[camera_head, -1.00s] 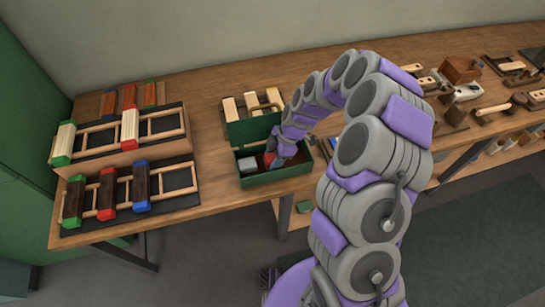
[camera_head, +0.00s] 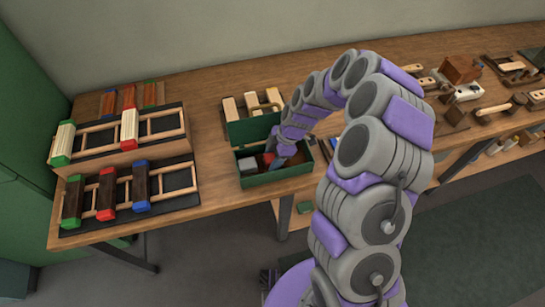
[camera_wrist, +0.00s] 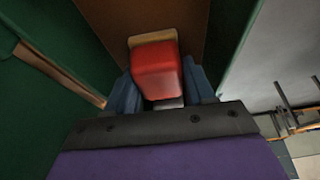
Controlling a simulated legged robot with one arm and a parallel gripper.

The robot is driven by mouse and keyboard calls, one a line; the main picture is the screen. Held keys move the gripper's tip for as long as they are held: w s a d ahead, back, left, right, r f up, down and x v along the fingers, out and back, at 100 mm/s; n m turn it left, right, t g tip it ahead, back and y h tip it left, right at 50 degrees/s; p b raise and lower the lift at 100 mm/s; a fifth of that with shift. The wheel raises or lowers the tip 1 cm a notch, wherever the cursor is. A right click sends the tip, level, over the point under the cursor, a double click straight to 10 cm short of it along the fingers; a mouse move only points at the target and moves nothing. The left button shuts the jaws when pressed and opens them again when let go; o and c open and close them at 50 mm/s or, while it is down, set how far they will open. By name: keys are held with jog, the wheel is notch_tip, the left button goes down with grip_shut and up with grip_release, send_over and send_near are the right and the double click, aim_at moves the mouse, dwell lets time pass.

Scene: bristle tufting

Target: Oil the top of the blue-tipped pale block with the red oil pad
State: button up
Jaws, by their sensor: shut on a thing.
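The red oil pad (camera_wrist: 157,68) sits between the two blue-grey fingers of my gripper (camera_wrist: 162,92) in the wrist view, with a tan edge at its far end. My gripper is shut on it. In the head view the pad (camera_head: 268,158) is a small red patch beside my gripper (camera_head: 273,163), low inside the open green box (camera_head: 282,178). I cannot make out a blue-tipped pale block. Pale blocks with a green tip (camera_head: 63,140) and a red tip (camera_head: 130,126) lie on the upper left rack (camera_head: 97,152).
A grey block (camera_head: 247,165) is in the green box, left of my gripper. Its raised lid (camera_head: 252,128) stands behind. Several pale blocks (camera_head: 230,107) lie beyond it. The lower rack (camera_head: 178,182) holds dark tipped blocks. Bare table (camera_head: 210,150) lies between racks and box.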

aim_at(273, 157)
jog(key=shift+r, duration=0.1)
dwell(0.3)
jog(key=shift+r, duration=3.4)
jog(key=shift+s, duration=0.1)
